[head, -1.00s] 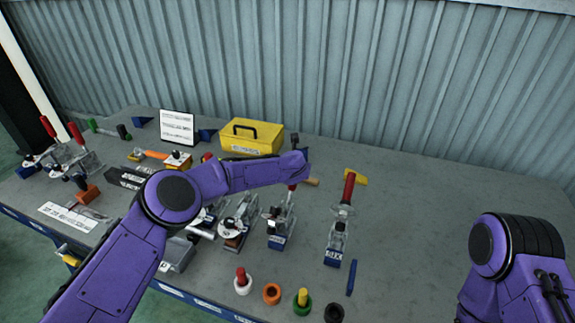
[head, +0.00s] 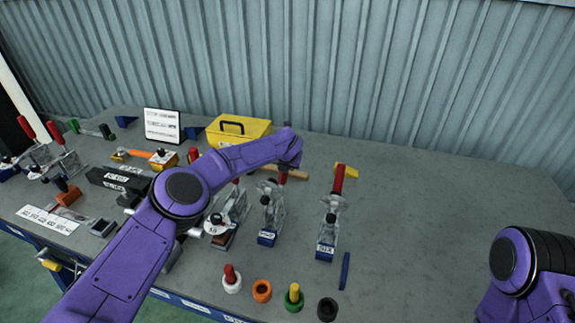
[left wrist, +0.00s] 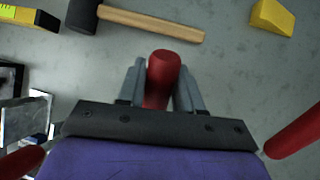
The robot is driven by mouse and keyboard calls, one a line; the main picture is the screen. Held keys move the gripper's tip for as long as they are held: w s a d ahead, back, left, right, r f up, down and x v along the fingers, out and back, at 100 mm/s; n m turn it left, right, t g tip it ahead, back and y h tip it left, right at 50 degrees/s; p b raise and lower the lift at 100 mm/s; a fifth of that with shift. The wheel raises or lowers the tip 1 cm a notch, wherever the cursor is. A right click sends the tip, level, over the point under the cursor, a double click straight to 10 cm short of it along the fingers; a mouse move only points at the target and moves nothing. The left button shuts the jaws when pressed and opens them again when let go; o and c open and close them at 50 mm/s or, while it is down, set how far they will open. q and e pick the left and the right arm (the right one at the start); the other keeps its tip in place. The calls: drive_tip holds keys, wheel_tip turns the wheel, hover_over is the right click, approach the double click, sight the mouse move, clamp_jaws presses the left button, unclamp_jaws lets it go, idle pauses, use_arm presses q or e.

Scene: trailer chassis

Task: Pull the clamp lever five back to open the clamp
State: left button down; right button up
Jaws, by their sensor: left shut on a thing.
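My left gripper (left wrist: 160,72) is shut around the red lever handle (left wrist: 163,65) of a clamp, one finger on each side. In the head view that clamp (head: 268,218) stands on the bench with a blue label on its base. The label is too small to read surely. Its red lever (head: 284,176) points up under my left wrist, which hides the fingers. Another clamp (head: 328,226) stands to the right with its red lever up; its handle (left wrist: 295,132) shows at the right in the left wrist view. My right gripper is out of view.
A hammer (left wrist: 150,23) lies behind the held lever, with a yellow block (left wrist: 272,15) to its right. A yellow toolbox (head: 232,132) stands at the back. Another clamp (head: 232,208) is close on the left.

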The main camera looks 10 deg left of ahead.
use_arm(q)
drive_tip(key=c, duration=0.9)
unclamp_jaws()
drive_tip(key=shift+f, duration=0.15)
drive_tip(key=shift+o, duration=0.2)
drive_tip(key=shift+w, duration=0.1)
drive_tip(key=b+v, duration=0.3)
drive_tip(key=v, duration=0.7)
drive_tip(key=shift+d+r, duration=0.15)
drive_tip(key=shift+r, duration=0.05)
